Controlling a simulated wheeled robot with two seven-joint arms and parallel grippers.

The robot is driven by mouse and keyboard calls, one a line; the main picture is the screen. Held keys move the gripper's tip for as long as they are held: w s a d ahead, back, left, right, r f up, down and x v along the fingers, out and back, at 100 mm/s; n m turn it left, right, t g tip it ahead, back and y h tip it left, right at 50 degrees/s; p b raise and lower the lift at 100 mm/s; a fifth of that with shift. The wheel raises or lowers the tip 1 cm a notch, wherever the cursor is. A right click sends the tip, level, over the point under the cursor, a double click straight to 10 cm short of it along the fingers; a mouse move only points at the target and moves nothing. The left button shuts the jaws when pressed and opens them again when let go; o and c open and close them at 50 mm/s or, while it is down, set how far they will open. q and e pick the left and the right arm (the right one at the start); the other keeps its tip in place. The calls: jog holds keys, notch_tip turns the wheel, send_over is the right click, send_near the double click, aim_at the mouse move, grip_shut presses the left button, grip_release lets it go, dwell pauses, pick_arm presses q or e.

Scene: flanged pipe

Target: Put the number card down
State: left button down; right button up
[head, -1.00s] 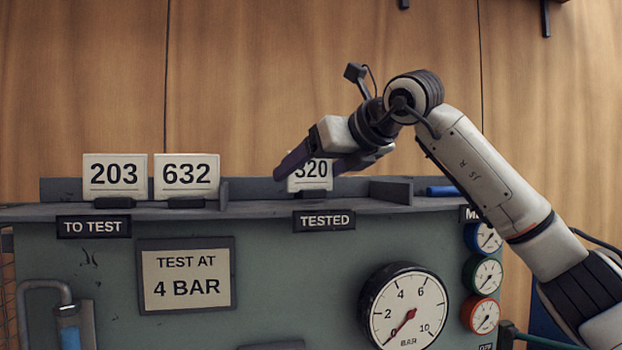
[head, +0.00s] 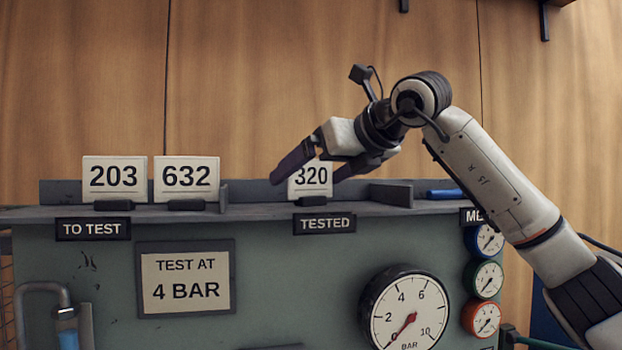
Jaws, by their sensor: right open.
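The number card 320 (head: 311,183) stands upright in a dark holder on the shelf above the TESTED label (head: 324,223). My right gripper (head: 303,174) is open at the card, with one finger to its left and the other across its upper right. The fingers hide parts of the card's top and right side. I cannot tell whether they touch it. My left gripper is not in view.
Cards 203 (head: 114,178) and 632 (head: 187,178) stand in holders above the TO TEST label (head: 93,229). A low divider (head: 223,196) stands right of them, another (head: 391,194) right of card 320. A pressure gauge (head: 405,309) sits below.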

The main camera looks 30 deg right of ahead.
jog(key=b+v, duration=0.1)
jog(key=v, duration=0.9)
jog(key=shift+s, duration=0.4)
jog(key=shift+d, duration=0.15)
